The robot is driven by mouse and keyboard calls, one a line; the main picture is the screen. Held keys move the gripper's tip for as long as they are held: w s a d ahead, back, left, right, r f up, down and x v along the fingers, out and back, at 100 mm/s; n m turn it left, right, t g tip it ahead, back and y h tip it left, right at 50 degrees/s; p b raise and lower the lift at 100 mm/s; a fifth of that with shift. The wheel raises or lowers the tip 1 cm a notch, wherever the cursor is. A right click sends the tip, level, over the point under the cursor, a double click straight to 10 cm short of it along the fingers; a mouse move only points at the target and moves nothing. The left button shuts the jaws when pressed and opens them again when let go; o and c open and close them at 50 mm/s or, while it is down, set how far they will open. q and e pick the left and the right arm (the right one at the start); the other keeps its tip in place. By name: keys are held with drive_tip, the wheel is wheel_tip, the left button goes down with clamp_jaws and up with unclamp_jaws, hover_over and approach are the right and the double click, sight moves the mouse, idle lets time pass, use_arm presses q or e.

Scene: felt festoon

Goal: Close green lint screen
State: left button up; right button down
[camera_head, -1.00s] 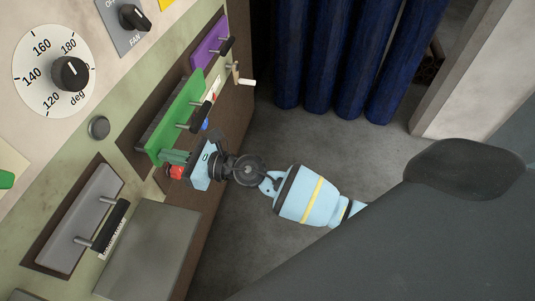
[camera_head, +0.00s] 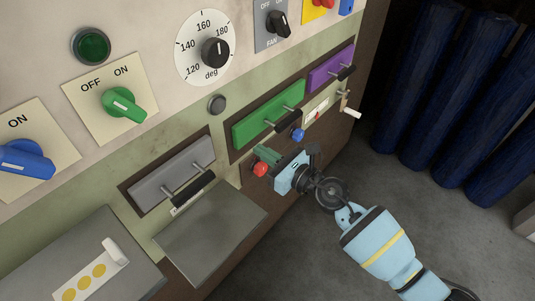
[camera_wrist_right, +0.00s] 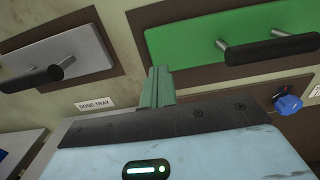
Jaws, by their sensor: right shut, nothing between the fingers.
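The green lint screen (camera_head: 262,118) is a long green panel in a dark recess of the machine front, with a black bar handle (camera_head: 288,121). It looks about level with the front around it. It also shows at the top right of the right wrist view (camera_wrist_right: 205,45), with its handle (camera_wrist_right: 272,50). My right gripper (camera_head: 266,155) is shut and empty. Its teal fingers point at the machine front just below the screen's left part, apart from the handle, and above a red knob (camera_head: 261,170). My left gripper is not in view.
A purple panel (camera_head: 331,68) is right of the green one and a grey panel (camera_head: 172,175) left of it, both with black handles. A blue knob (camera_head: 298,134) is below the green handle. A flat grey tray (camera_head: 210,240) juts out at lower left. Floor at right is open.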

drive_tip(key=v, duration=0.9)
drive_tip(key=shift+d, duration=0.15)
